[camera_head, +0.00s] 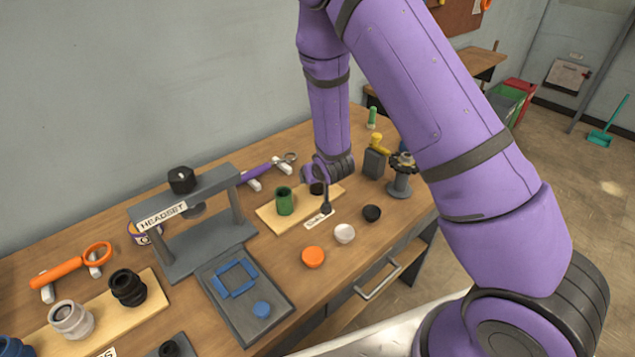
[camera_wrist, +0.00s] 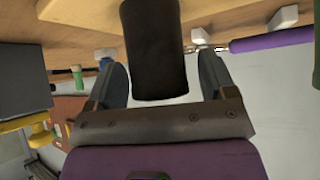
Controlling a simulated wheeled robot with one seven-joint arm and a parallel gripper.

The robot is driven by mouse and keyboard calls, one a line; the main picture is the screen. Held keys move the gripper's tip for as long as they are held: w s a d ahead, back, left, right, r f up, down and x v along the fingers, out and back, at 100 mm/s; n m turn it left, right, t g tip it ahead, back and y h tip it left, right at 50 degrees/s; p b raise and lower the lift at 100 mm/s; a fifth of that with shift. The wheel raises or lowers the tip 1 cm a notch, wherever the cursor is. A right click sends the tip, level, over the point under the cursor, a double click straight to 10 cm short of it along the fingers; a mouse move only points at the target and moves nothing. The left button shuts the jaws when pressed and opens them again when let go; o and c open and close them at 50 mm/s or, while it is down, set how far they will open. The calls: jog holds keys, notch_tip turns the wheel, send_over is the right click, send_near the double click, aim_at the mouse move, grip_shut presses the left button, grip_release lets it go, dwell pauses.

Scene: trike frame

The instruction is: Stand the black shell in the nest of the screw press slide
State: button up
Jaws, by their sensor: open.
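The black shell (camera_wrist: 153,50) stands between the two fingers of my open gripper (camera_wrist: 165,82) in the wrist view, with gaps to both fingers. In the head view only a small part of the black shell (camera_head: 317,188) shows below my gripper (camera_head: 322,190), on the wooden board beside a green shell (camera_head: 284,201). The grey screw press (camera_head: 205,225), labelled HEADSET, stands to the left with a black knob (camera_head: 182,179) on top. Its grey slide (camera_head: 272,325) extends toward the front and carries a blue square frame, which looks like the nest (camera_head: 237,278); it is empty.
Orange (camera_head: 313,257), white (camera_head: 344,233) and black (camera_head: 372,213) caps lie in front of the board. A dark grey block (camera_head: 375,163) and a stand (camera_head: 399,180) are to its right. A purple-handled tool (camera_head: 262,168) lies behind. Dark and pale cups stand at far left.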

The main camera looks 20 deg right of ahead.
jog(key=shift+w+f, duration=0.3)
jog(key=c, duration=1.2)
